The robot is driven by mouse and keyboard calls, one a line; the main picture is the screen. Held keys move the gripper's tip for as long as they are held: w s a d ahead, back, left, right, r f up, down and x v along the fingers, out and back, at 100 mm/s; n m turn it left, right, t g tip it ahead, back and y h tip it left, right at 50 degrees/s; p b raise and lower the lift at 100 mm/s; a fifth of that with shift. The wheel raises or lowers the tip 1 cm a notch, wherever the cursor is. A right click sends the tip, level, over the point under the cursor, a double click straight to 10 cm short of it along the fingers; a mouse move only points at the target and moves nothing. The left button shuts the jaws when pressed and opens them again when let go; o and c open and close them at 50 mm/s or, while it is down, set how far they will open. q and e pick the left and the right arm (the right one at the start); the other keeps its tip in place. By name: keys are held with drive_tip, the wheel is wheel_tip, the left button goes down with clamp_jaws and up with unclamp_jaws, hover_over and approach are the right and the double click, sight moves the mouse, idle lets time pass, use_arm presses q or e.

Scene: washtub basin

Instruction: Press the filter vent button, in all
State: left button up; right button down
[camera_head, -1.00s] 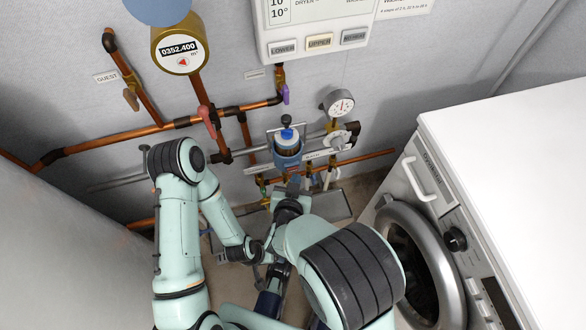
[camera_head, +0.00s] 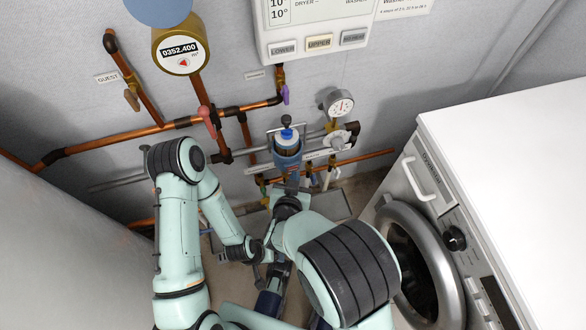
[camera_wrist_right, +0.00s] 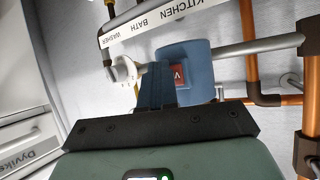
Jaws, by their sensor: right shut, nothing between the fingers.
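The blue filter housing (camera_head: 287,150) with a dark top knob is mounted on the pipework at the back wall. In the right wrist view the housing (camera_wrist_right: 203,60) fills the centre, and a red vent button (camera_wrist_right: 179,77) marked with a "V" shows on it, partly hidden by my fingers. My right gripper (camera_head: 292,182) is just below the housing, its fingers shut and empty. In the right wrist view the fingertips (camera_wrist_right: 157,68) overlap the button's left side; I cannot tell whether they touch it. My left gripper (camera_head: 260,252) is lower, beside the right arm, its jaws unclear.
Copper pipes (camera_head: 125,138) with valves run along the wall. A round gauge (camera_head: 338,103) and a white knob (camera_head: 336,141) are right of the filter. A labelled rail (camera_wrist_right: 160,20) passes above the fingers. A washing machine (camera_head: 430,190) stands at the right.

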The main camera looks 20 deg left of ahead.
drive_tip(key=shift+s+d, duration=0.4)
drive_tip(key=shift+s, duration=0.25)
drive_tip(key=shift+s+d, duration=0.7)
drive_tip(key=shift+s, duration=0.35)
drive_tip(key=shift+s+d, duration=0.7)
drive_tip(key=shift+s, duration=0.35)
drive_tip(key=shift+p, duration=0.3)
